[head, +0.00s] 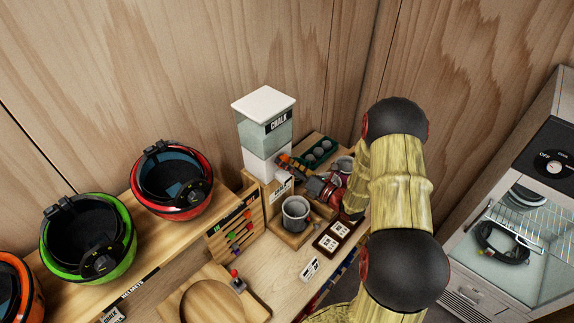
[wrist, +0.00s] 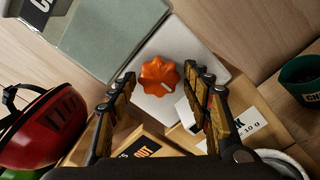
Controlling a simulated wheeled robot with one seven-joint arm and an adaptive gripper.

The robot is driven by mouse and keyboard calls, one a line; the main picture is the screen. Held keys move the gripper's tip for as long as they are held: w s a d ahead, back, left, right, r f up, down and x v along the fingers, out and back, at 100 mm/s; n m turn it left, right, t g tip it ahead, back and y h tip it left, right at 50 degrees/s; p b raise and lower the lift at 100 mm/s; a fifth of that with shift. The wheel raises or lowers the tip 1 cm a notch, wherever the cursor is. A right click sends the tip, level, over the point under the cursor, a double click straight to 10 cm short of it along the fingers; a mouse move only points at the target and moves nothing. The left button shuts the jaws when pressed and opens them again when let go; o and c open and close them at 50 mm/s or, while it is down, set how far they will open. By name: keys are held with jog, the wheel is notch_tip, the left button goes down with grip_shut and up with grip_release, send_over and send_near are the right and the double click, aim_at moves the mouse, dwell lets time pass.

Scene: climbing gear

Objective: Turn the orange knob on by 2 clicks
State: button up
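My gripper (wrist: 162,88) is open, with one finger to the left and one to the right of the knob. Both fingers appear apart from it, and how far the tips are from the dispenser face is hard to tell. In the head view my gripper (head: 287,165) reaches the dispenser's lower right side, and the knob is hard to make out there.
A grey cup (head: 295,211) stands on a wooden stand below the dispenser. A red helmet (head: 172,181) and a green helmet (head: 88,238) sit on the shelf at left. A glass-fronted cabinet (head: 520,240) stands at right.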

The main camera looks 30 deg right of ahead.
jog(key=shift+o, duration=0.6)
jog(key=v, duration=1.2)
dwell(0.7)
